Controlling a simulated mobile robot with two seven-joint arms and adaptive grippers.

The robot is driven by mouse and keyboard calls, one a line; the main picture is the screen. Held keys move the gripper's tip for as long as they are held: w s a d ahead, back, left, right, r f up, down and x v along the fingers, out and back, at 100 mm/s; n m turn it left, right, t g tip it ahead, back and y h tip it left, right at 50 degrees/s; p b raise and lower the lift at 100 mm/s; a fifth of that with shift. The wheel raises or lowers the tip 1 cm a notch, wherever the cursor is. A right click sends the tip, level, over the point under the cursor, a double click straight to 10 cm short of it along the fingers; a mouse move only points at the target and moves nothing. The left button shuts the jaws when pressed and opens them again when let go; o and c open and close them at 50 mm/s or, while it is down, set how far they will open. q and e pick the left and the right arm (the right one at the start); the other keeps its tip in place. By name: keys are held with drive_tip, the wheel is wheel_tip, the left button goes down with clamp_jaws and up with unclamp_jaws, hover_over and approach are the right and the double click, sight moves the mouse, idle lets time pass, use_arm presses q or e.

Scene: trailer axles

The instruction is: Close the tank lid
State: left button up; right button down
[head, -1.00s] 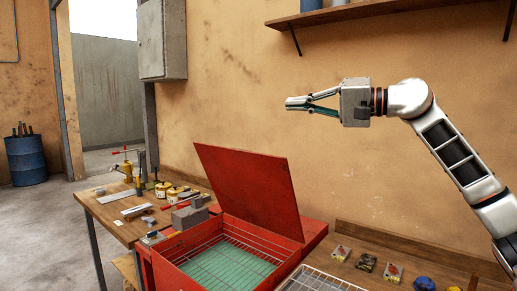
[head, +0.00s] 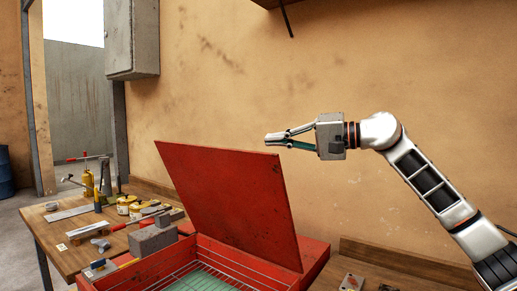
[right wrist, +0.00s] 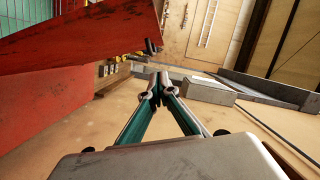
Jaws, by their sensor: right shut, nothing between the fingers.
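The red tank lid (head: 235,200) stands open in the head view, tilted up and back from the red tank (head: 262,270). A wire rack and pale green liquid show inside the tank at the bottom of the picture. My right gripper (head: 268,138) is shut and empty. In the head view it points left, near the lid's upper right corner; I cannot tell whether it is in front of or behind the lid. In the right wrist view the fingertips (right wrist: 160,85) meet, with the lid (right wrist: 80,50) close on the left and apart from them. My left gripper is not in view.
A wooden workbench (head: 60,222) on the left holds tools, yellow tins and a grey block (head: 152,238). A wooden counter (head: 380,272) with small packets lies right of the tank. A grey wall cabinet (head: 132,40) hangs at upper left.

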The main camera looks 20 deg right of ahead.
hover_over(235, 168)
drive_tip(key=w+d, duration=0.3)
drive_tip(key=shift+s+a+f+p, duration=0.5)
drive_tip(key=shift+s+a+f, duration=0.1)
drive_tip(key=shift+a+f, duration=0.3)
drive_tip(key=shift+s+a+f, duration=0.2)
drive_tip(key=shift+a, duration=0.2)
